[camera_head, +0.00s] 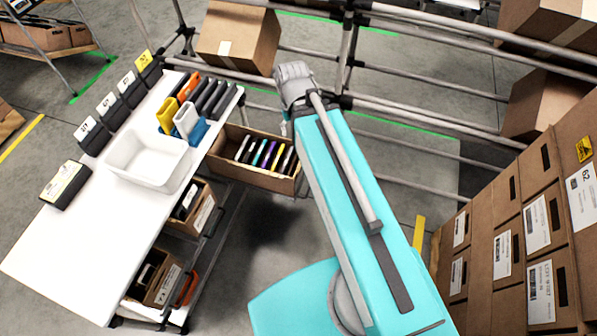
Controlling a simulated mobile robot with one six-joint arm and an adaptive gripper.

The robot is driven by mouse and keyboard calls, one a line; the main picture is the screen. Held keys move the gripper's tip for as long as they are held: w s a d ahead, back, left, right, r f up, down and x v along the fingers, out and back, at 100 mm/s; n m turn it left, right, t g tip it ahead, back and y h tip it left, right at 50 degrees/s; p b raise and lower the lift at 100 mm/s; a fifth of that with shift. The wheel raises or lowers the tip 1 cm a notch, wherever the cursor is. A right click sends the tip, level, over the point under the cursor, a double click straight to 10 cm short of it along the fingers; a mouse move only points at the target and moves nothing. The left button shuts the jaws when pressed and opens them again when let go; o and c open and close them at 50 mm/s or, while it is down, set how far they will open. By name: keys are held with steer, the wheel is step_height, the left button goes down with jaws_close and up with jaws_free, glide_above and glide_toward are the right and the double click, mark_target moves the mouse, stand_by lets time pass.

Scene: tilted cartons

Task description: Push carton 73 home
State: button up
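I cannot make out a carton numbered 73. A wall of brown cartons fills the right side, and one of them, carton 62 (581,190), has a readable number. Other cartons there have white labels too small to read, such as one lower in the wall (541,292). A brown carton (238,35) sits tilted on the rack at the top. My turquoise arm reaches up the middle, away from the carton wall. Its grey wrist end is near the rack, above the open brown box (255,166). The gripper fingers are hidden or too small to tell.
A white table (62,250) at the left holds a white bin (149,159), black label boxes and coloured holders. Boxes sit on shelves below it. Metal rack rails (440,68) cross the top. More cartons (548,105) are at the upper right. Some floor between is clear.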

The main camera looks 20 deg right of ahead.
steer(key=c, duration=0.6)
steer(key=shift+f, duration=0.2)
jaws_close()
steer(key=w+a+f+m+t+y+b, duration=0.2)
steer(key=w+a+f+b, duration=0.4)
steer(key=b, duration=0.7)
steer(key=w+a+f+m+t+y+b, duration=0.2)
steer(key=w+a+f+y+b, duration=0.2)
steer(key=w+f+b, duration=0.6)
steer(key=w+a+f+m+t+y+b, duration=0.3)
steer(key=w+a+f+b, duration=0.5)
steer(key=f+b, duration=0.7)
steer(key=shift+f+y+b, duration=0.4)
steer(key=shift+b, duration=1.35)
